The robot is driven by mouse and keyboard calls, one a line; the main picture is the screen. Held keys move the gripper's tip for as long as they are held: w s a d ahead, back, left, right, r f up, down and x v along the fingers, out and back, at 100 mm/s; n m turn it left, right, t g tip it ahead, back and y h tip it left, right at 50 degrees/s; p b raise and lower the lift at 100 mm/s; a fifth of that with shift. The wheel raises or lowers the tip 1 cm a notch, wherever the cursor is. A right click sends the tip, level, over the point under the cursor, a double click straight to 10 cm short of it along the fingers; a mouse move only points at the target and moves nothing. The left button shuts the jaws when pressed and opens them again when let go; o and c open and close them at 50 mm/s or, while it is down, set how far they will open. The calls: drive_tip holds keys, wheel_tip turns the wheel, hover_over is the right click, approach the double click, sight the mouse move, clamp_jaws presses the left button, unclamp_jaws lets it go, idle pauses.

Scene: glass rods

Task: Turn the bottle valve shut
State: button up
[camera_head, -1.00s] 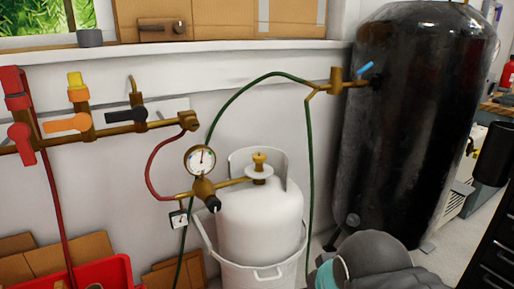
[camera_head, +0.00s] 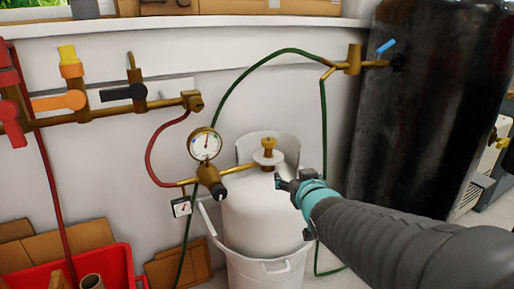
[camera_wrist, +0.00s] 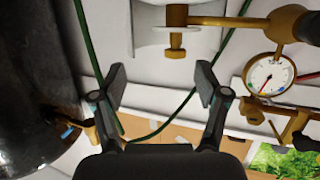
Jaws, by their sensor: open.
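The white gas bottle (camera_head: 262,208) stands upright in a white bucket in the head view. Its brass valve (camera_head: 267,144) rises from the top, in front of a white curved guard. A brass regulator with a round gauge (camera_head: 204,144) joins it from the left. My gripper (camera_head: 282,183) is just right of and below the valve in the picture, apart from it. In the wrist view the scene is upside down. The valve (camera_wrist: 177,42) shows beyond my open, empty fingers (camera_wrist: 161,82), roughly centred between them. Nothing is between the fingers.
A large black tank (camera_head: 425,110) stands at the right. A green hose (camera_head: 235,85) arches over the bottle, and a red hose (camera_head: 152,150) hangs at left. A wall pipe carries red, orange and black valve handles. A red crate (camera_head: 95,268) and cardboard are at lower left.

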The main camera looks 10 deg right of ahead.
sight(271, 146)
drive_tip(key=w+a+t, duration=0.1)
drive_tip(key=w, duration=0.4)
drive_tip(key=w+a+r+t+y, duration=0.1)
drive_tip(key=w, duration=0.5)
drive_tip(key=w+a+n+t+y, duration=0.1)
drive_tip(key=w, duration=0.5)
drive_tip(key=shift+w+r, duration=0.15)
drive_tip(key=shift+w, duration=0.05)
drive_tip(key=shift+c, duration=0.3)
drive_tip(key=c, duration=1.1)
